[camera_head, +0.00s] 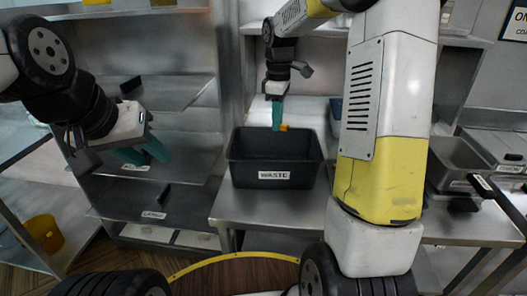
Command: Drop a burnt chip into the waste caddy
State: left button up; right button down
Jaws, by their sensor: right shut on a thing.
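The waste caddy (275,177) is a dark grey open bin labelled WASTE, standing on a steel counter at the centre. My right gripper (277,120) points down over the back part of the caddy opening, its teal fingers shut on a small orange piece, the chip (284,127). The chip shows at the right side of the fingertips, at about rim height in the picture; its exact height and any burnt colouring cannot be told. My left gripper (143,154) is at the left before the shelves, its teal fingers apart with nothing visible between them.
Steel shelves (185,145) with small labels stand at the left. A yellow bucket (43,232) is at the lower left. A fryer vat or pan (455,163) sits on the right counter. Counter right of the caddy is partly hidden by my arm.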

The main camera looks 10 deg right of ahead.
jog(key=shift+f, duration=2.05)
jog(key=c, duration=1.3)
grip_release()
jog(key=shift+c, duration=0.2)
notch_tip(320, 180, up, 7)
jog(key=shift+r, duration=0.4)
